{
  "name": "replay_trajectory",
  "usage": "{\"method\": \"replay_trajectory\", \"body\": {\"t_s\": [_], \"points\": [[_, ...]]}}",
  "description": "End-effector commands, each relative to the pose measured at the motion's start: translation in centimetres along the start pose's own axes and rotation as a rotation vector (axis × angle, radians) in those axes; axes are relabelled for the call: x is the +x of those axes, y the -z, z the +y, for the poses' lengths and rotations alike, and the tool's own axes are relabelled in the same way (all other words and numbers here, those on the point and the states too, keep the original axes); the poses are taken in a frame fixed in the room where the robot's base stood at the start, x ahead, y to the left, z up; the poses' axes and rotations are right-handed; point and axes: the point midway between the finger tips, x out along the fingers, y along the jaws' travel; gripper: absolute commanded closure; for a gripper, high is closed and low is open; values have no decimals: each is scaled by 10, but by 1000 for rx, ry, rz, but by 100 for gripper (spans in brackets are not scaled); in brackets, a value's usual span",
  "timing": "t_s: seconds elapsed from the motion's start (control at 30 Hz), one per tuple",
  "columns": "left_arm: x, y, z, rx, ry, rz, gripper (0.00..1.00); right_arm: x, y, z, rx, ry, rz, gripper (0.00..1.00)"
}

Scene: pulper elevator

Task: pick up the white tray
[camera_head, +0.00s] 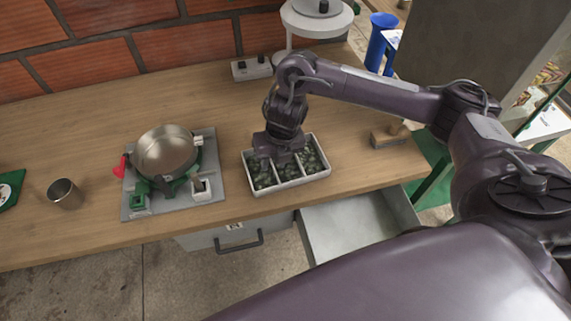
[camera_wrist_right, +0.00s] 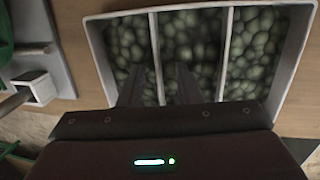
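The white tray (camera_head: 293,184) stands on the wooden table near its front edge. It has three compartments filled with small dark green round things. It also fills the upper part of the right wrist view (camera_wrist_right: 98,58). My right gripper (camera_head: 279,164) points down over the left and middle part of the tray. In the right wrist view its two fingers (camera_wrist_right: 160,86) are apart, one on each side of the tray's left divider. I cannot tell whether they touch the divider. My left gripper is not in view.
A round metal pan (camera_head: 165,152) on a grey plate with green parts stands left of the tray. A metal cup (camera_head: 65,194) is farther left. A wooden block (camera_head: 389,137) lies to the right. An open drawer (camera_head: 352,229) juts out below the table edge.

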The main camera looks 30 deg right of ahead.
Motion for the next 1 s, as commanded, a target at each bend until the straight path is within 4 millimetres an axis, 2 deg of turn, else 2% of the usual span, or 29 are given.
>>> {"method": "replay_trajectory", "body": {"t_s": [0.03, 0.17, 0.43, 0.83, 1.0], "points": [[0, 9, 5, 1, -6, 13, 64, 0, 0, 0, 0, 0, 0, 69], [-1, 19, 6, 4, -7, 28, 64, 0, 0, 0, 0, -1, -1, 69], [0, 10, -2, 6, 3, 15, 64, 0, 0, 0, 0, -1, 0, 100], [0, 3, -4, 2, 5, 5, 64, -1, -1, 1, 0, -2, -1, 100], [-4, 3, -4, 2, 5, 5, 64, -11, -2, 2, -1, -3, -2, 100]]}}
